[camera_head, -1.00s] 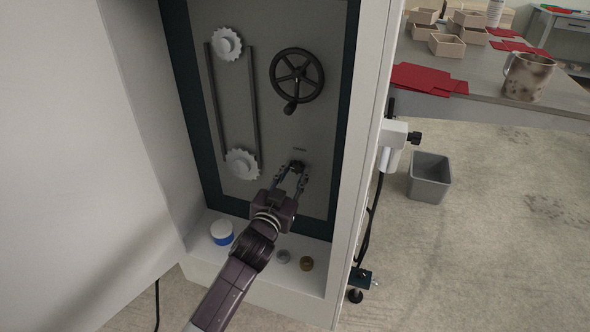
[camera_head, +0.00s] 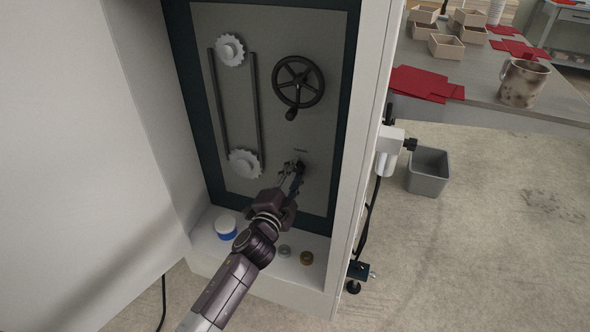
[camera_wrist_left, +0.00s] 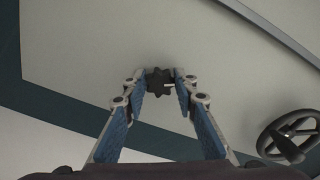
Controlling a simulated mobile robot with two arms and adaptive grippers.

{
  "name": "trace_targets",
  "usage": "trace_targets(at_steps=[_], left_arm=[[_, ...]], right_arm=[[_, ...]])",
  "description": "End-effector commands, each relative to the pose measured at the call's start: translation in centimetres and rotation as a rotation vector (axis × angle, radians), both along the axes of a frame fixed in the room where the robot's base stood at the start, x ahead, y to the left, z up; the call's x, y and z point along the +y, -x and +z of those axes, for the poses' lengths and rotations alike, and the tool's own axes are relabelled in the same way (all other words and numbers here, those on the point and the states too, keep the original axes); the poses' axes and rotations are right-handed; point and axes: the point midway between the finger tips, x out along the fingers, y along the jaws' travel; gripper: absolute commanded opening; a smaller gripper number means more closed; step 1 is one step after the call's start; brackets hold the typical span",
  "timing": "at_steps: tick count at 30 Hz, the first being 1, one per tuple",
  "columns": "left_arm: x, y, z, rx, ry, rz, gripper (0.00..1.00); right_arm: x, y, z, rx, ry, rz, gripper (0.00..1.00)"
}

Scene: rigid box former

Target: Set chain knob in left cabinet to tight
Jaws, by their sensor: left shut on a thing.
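The chain knob, a small dark lobed knob (camera_wrist_left: 159,82), sits on the grey back panel (camera_head: 235,110) of the open left cabinet. In the head view it is mostly hidden by my left gripper (camera_head: 293,170). In the left wrist view my left gripper (camera_wrist_left: 160,88) has a fingertip on each side of the knob and is shut on it. A light pointer mark shows on the knob's right side. A small label (camera_head: 300,151) is just above the knob, too small to read. My right gripper is not in view.
A black handwheel (camera_head: 298,82) is above the knob. Two pale sprockets with a chain, the lower one (camera_head: 245,164), are to its left. A blue-and-white tub (camera_head: 226,228) and small round parts stand on the cabinet floor. The white door (camera_head: 70,150) is open at left.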

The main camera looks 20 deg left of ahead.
Motion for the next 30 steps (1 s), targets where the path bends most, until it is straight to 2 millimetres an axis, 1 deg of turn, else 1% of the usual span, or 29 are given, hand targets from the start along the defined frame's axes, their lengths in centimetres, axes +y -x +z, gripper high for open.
trace_targets(at_steps=[6,15,21,30], left_arm=[[-0.1,0.0,0.1,-0.007,-0.192,-0.002,0.02],[0.0,0.0,0.1,-0.012,-0.386,-0.003,0.02],[0.0,0.0,0.1,-0.014,-0.455,-0.002,0.02],[0.0,0.0,0.0,-0.015,-0.486,-0.002,0.02]], right_arm=[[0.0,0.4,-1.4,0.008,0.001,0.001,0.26],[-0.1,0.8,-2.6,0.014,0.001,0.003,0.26],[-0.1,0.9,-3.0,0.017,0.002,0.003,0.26],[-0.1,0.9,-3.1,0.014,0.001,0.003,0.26]])
